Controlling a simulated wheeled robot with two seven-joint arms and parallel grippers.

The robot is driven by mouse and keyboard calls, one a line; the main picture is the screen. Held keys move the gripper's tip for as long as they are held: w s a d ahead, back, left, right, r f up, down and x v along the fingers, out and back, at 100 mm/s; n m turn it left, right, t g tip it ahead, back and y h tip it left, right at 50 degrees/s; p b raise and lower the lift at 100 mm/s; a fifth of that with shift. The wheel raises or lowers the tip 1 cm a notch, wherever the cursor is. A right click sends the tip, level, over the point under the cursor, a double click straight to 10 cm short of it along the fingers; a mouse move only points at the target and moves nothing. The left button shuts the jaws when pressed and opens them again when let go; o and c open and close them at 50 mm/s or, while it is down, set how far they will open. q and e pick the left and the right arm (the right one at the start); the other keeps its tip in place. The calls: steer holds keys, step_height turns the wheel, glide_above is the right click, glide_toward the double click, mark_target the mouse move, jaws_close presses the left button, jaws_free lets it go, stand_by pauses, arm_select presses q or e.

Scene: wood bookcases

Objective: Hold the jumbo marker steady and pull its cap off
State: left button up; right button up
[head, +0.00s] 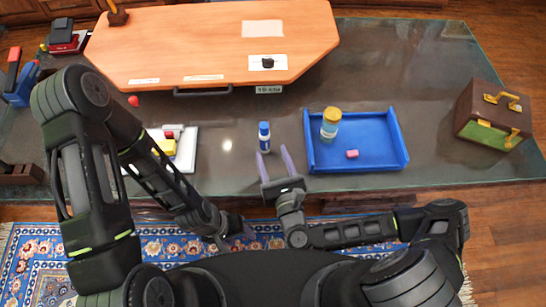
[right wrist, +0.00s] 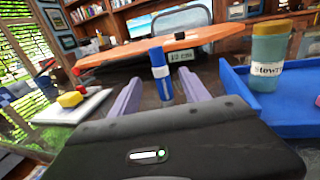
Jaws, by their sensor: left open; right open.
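The jumbo marker (head: 264,137) is blue with a white band and stands upright on the dark glossy table, left of the blue tray. In the right wrist view the marker (right wrist: 161,78) shows between my two finger pads. My right gripper (head: 275,153) is open, with its fingertips pointing at the marker. The marker appears at or just beyond the tips; I cannot tell whether a finger touches it. My left gripper (head: 236,240) is open and empty, low in front of the table edge, over the rug, apart from the marker.
The blue tray (head: 394,138) holds a teal jar with a yellow lid (head: 330,122) and a pink block (head: 352,154). A white board with small items (head: 186,158) lies left. An orange-topped board (head: 215,40) stands behind, and a brown case (head: 493,115) at right.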

mark_target(262, 125)
steer(key=x, duration=1.1)
steer(key=shift+w+a, duration=0.2)
steer(key=shift+w, duration=0.1)
jaws_close()
stand_by(1.1)
